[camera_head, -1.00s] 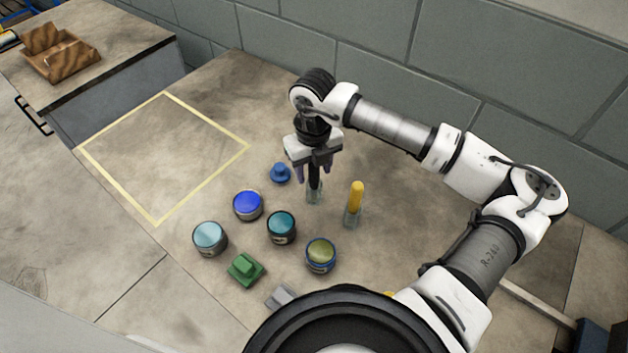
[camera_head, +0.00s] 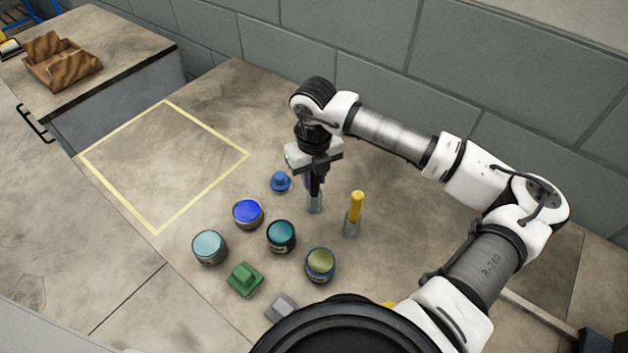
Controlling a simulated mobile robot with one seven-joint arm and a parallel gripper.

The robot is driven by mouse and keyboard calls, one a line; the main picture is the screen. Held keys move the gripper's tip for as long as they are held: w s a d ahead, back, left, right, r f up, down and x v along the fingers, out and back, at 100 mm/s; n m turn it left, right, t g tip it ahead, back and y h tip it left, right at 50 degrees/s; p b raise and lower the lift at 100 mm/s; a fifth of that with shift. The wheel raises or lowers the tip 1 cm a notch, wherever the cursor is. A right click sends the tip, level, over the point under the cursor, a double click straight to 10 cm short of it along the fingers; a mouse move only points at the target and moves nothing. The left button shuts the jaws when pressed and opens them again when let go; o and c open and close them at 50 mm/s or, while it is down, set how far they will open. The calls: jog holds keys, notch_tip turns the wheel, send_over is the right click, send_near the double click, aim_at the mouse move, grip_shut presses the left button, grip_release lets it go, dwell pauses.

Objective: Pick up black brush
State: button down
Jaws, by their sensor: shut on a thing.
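The black brush (camera_head: 315,189) stands upright, with a black handle on top and a pale, glassy lower part (camera_head: 315,205) at the table surface. My gripper (camera_head: 315,178) points down over it and is shut on the black handle. The jaws partly hide the top of the handle. I cannot tell whether the lower end touches the table. A similar brush with a yellow handle (camera_head: 356,207) stands upright just to the right, apart from my gripper.
Several paint pots, including a blue one (camera_head: 248,213), a teal one (camera_head: 281,236) and an olive one (camera_head: 320,264), stand in front. The yellow-outlined square (camera_head: 160,228) at left is empty.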

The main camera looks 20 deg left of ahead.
notch_tip(320, 180, up, 20)
jog(key=b, duration=0.3)
jog(key=shift+f, duration=0.2)
